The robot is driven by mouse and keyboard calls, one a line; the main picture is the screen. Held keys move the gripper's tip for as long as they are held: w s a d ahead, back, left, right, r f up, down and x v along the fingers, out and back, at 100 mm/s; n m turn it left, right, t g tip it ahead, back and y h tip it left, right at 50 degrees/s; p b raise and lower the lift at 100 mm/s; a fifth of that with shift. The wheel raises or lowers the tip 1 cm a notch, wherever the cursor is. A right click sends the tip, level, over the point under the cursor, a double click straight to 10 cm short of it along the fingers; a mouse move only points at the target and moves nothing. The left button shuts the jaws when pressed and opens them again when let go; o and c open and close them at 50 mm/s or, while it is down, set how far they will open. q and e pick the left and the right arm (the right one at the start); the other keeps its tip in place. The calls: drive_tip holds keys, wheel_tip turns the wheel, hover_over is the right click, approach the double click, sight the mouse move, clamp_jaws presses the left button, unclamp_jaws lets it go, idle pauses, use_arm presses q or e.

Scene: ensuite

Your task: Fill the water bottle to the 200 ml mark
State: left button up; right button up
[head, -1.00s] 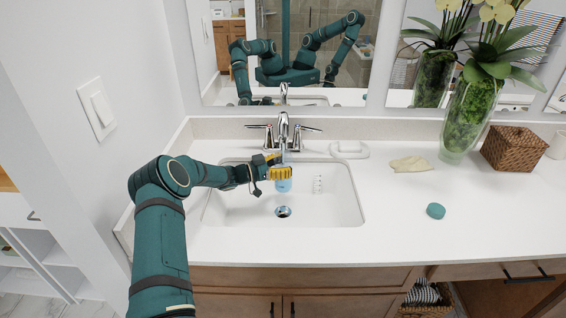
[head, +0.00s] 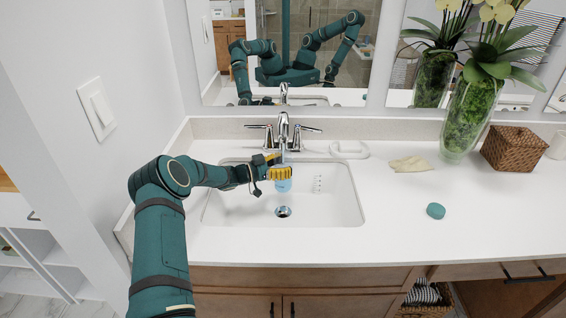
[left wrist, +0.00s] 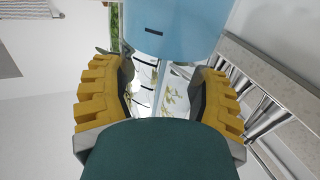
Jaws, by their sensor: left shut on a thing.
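The light blue water bottle (head: 284,186) is in my left gripper (head: 279,173), over the sink and below the faucet (head: 284,129). Only its lower part shows under the yellow fingers in the head view. In the left wrist view the bottle (left wrist: 172,28) fills the top middle beyond the fingers (left wrist: 165,92), with a short dark mark on its wall. I cannot make out the water level or the 200 ml mark, nor tell whether water is running. My right gripper is not directly in view.
The white sink (head: 340,207) has a drain (head: 283,212) below the bottle. A teal round cap (head: 436,211), a beige cloth (head: 411,164), a glass vase (head: 467,118) and a wicker basket (head: 513,149) are on the counter at right. The front counter is clear. A mirror stands behind.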

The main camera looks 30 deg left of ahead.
idle(0.4)
use_arm(q)
drive_tip(key=s+d+p, duration=0.3)
drive_tip(key=s+d, duration=0.1)
drive_tip(key=s, duration=0.2)
drive_tip(key=shift+s+p, duration=0.35)
drive_tip(key=shift+s, duration=0.05)
drive_tip(key=s+d+r+p, duration=0.2)
drive_tip(key=r+p, duration=0.8)
drive_tip(key=r, duration=0.6)
drive_tip(key=shift+s+d+r+p, duration=0.15)
drive_tip(key=shift+s+r+p, duration=0.15)
drive_tip(key=shift+s, duration=0.4)
drive_tip(key=shift+f, duration=0.15)
